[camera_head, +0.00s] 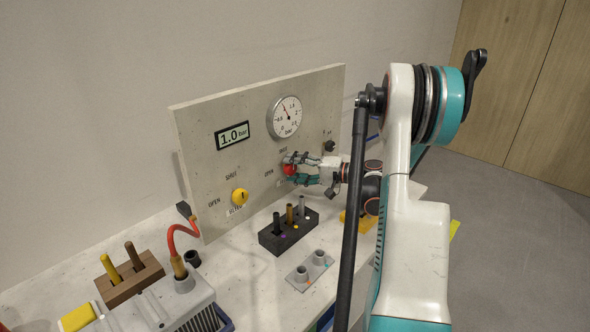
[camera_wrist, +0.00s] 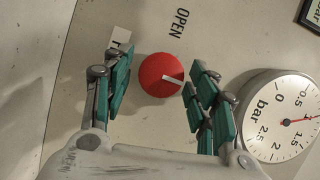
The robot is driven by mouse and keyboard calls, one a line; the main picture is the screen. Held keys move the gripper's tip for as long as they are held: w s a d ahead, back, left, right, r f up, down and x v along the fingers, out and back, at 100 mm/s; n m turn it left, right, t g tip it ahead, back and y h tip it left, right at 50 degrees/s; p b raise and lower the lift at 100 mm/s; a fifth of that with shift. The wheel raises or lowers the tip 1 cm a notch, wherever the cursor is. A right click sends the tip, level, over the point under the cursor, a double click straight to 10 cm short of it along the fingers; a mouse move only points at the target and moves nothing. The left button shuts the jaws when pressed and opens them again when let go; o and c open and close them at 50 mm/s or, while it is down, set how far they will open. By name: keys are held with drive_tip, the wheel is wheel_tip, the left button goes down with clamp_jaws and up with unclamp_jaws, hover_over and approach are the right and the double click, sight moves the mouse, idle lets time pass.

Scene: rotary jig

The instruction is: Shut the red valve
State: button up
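The red valve (camera_wrist: 160,76) is a round red knob on the upright panel, with a white pointer mark. In the wrist view the mark lies on the knob's right side, toward the gauge, tilted slightly down. The word OPEN stands above the knob there. In the head view the red valve (camera_head: 290,169) is partly covered by my gripper (camera_head: 303,170). In the wrist view my gripper (camera_wrist: 162,82) is open, with one finger on each side of the knob. Any label behind the right finger is hidden.
A round gauge (camera_head: 285,117) sits above the red valve, near 1 bar. A display (camera_head: 232,136) reads 1.0 bar. A yellow valve (camera_head: 240,196) is to the left. On the bench below stand a black block (camera_head: 270,241) with pegs and a grey plate (camera_head: 300,279).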

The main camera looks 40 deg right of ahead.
drive_tip(key=shift+s, duration=0.1)
drive_tip(key=v, duration=1.2)
idle(0.5)
